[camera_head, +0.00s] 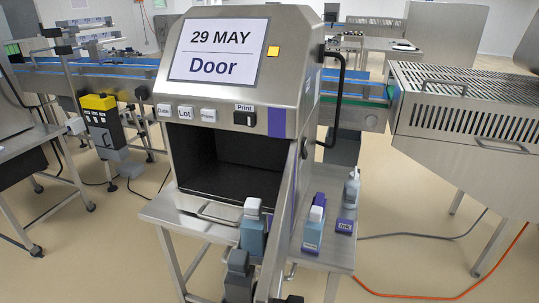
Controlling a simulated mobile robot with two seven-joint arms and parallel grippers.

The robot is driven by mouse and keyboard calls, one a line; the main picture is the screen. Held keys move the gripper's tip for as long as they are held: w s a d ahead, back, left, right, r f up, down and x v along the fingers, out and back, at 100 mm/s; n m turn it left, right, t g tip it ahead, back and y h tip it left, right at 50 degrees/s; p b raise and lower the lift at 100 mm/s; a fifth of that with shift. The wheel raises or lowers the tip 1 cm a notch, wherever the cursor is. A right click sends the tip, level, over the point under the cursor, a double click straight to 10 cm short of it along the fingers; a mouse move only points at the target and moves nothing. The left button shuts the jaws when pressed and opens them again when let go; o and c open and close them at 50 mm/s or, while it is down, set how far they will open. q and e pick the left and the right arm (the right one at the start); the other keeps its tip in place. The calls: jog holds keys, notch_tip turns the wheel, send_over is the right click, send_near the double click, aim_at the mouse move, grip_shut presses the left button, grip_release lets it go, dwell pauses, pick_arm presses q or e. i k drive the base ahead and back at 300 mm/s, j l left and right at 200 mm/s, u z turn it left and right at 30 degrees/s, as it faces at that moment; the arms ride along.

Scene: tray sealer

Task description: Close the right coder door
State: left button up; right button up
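The coder (230,120) is a steel cabinet with a screen (219,50) reading "29 MAY Door". Its front opening (228,165) shows a dark, empty-looking interior. The right door (284,205) stands open, swung out toward me from the cabinet's right side. I see it nearly edge-on, as a narrow steel strip running to the bottom of the picture. A black bar handle (337,95) is at the cabinet's upper right; I cannot tell which part bears it. Neither of my grippers can be made out.
A teal bottle (252,236) and a dark grey capped item (239,282) are left of the door. An orange cable crosses the floor at right.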

aim_at(268, 287)
jog(key=l+u, duration=0.2)
jog(key=l, duration=0.35)
jog(key=l+u, duration=0.2)
jog(key=l, duration=0.35)
jog(key=l+u, duration=0.2)
jog(key=l, duration=0.4)
jog(key=k+l+u, duration=0.2)
jog(key=l, duration=0.3)
jog(key=l+u, duration=0.2)
jog(key=l, duration=0.35)
jog(key=l+u, duration=0.25)
jog(key=l, duration=0.15)
jog(key=j, duration=0.1)
jog(key=i+u, duration=0.05)
